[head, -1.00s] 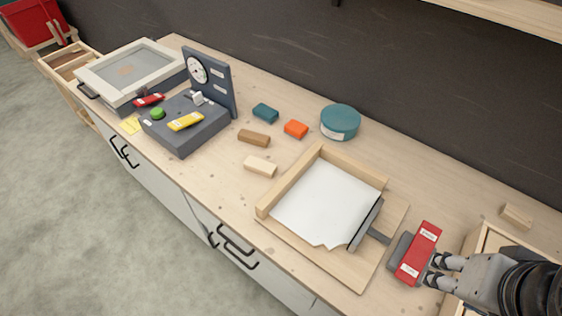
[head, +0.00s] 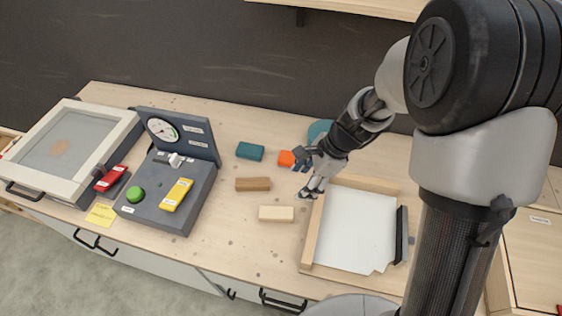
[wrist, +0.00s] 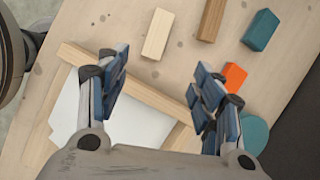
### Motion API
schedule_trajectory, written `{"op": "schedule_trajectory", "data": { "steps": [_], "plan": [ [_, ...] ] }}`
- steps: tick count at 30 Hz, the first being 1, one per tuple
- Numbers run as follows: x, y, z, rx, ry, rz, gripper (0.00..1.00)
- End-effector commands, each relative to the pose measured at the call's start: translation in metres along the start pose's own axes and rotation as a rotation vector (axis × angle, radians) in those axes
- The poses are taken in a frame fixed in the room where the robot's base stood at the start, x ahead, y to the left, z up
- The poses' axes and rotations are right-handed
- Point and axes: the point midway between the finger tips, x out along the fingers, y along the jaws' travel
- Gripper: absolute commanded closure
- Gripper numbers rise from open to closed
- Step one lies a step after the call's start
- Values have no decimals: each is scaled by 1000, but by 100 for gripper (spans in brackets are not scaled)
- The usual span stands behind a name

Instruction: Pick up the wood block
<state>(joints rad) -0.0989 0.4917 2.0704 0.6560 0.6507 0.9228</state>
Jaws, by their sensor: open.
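A pale wood block (head: 276,214) lies flat on the bench, left of the paper tray. It also shows in the wrist view (wrist: 158,34), at the top, beyond my fingertips. A browner wood block (head: 253,184) lies just behind it and shows in the wrist view (wrist: 212,18) to its right. My gripper (head: 305,180) is above the tray's back left corner, to the right of both blocks. In the wrist view its fingers (wrist: 157,80) are wide apart with nothing between them but bench and the tray's wooden edge.
The wooden tray (head: 312,236) holds white paper. A teal block (head: 250,151), an orange block (head: 286,158) and a partly hidden teal round tin (head: 319,130) lie behind. Bench around the pale block is clear.

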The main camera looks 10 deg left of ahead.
Motion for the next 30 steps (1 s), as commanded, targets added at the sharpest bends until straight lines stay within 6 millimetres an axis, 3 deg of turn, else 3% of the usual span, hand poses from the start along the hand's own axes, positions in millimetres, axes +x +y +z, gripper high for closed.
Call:
{"op": "schedule_trajectory", "data": {
  "steps": [10,21,25,30],
  "plan": [
    [49,-4,-5,138,-16,28,39],
    [129,-1,-4,134,-15,27,39],
    [145,-1,-4,133,-15,26,39],
    [152,-2,-3,134,-15,24,39]
  ]
}}
